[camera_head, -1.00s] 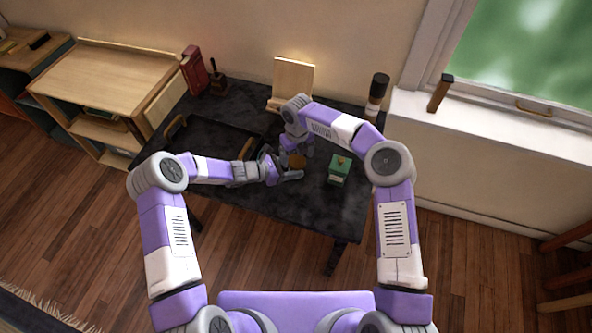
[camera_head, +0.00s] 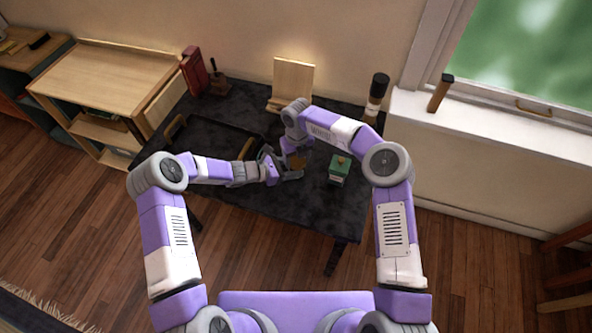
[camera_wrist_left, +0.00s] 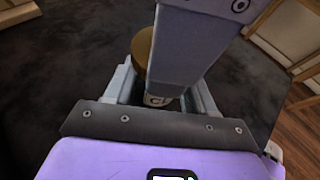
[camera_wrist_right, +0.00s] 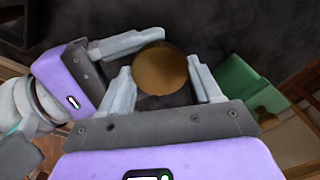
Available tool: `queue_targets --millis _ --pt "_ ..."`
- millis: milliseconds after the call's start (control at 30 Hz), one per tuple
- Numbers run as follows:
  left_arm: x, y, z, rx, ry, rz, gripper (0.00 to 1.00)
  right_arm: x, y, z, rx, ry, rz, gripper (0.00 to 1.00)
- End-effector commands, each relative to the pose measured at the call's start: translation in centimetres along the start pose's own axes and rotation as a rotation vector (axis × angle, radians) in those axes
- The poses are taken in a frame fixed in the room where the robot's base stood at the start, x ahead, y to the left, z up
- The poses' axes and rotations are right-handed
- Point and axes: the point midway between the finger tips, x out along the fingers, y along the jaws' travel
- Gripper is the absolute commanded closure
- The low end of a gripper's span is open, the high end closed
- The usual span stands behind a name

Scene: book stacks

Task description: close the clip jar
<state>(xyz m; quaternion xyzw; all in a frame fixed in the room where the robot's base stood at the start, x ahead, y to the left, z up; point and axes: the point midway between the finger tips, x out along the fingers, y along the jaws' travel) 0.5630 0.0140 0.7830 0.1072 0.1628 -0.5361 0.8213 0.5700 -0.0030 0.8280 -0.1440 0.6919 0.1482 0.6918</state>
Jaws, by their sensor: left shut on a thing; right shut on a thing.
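The clip jar stands on the black table between my two grippers, with a round brown-gold lid (camera_wrist_right: 160,68) over its top in the right wrist view. In the left wrist view the lid (camera_wrist_left: 143,48) is partly covered by my right gripper, and a pale lettered part of the jar (camera_wrist_left: 158,100) shows below. My left gripper (camera_wrist_left: 163,88) is shut on the jar from the side. My right gripper (camera_wrist_right: 163,86) has its fingers on either side of the lid and is shut on the jar. The clip is hidden; I cannot tell its position.
A green box (camera_head: 339,170) stands close right of the jar on the black table (camera_head: 270,205). A black tray (camera_head: 210,140) lies left. A wooden stand (camera_head: 291,84), a dark-capped bottle (camera_head: 376,95) and a red book (camera_head: 193,70) stand at the back.

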Motion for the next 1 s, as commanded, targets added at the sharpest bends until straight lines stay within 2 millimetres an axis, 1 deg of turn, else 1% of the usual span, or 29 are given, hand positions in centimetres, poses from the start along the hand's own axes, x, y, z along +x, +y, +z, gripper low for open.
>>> queue_targets --millis 100,200,300,500,533,667,700,900,1000 --pt "0.0 0.0 -0.05 0.0 0.001 0.0 1.0 -0.09 0.0 0.01 0.133 0.0 -0.003 0.73" --pt "0.0 0.0 -0.05 -0.001 0.001 0.0 1.0 -0.05 -0.03 0.01 0.218 -0.001 -0.002 0.73" --pt "0.0 -0.01 -0.05 -0.001 0.001 0.0 1.0 -0.03 -0.03 0.01 0.246 0.0 -0.001 0.73" --pt "0.0 -0.01 -0.05 -0.001 0.001 0.0 1.0 -0.03 -0.03 0.01 0.245 -0.001 -0.001 0.73" --pt "0.0 -0.01 -0.05 -0.001 0.001 0.0 1.0 -0.03 -0.04 0.01 0.245 -0.001 -0.001 0.34" --pt "-0.01 -0.01 -0.06 -0.001 0.001 0.0 1.0 -0.03 -0.03 0.01 0.244 -0.001 -0.001 0.14" --pt "-0.01 -0.01 -0.06 -0.001 0.001 0.0 1.0 -0.03 -0.03 0.02 0.244 -0.001 -0.001 0.11" --pt "0.01 -0.05 -0.05 0.0 0.001 -0.001 1.0 -0.06 0.0 0.04 0.244 -0.002 0.0 0.11" --pt "0.02 -0.06 -0.05 0.0 0.001 -0.001 1.0 -0.44 0.0 0.08 0.244 -0.003 0.0 0.11"
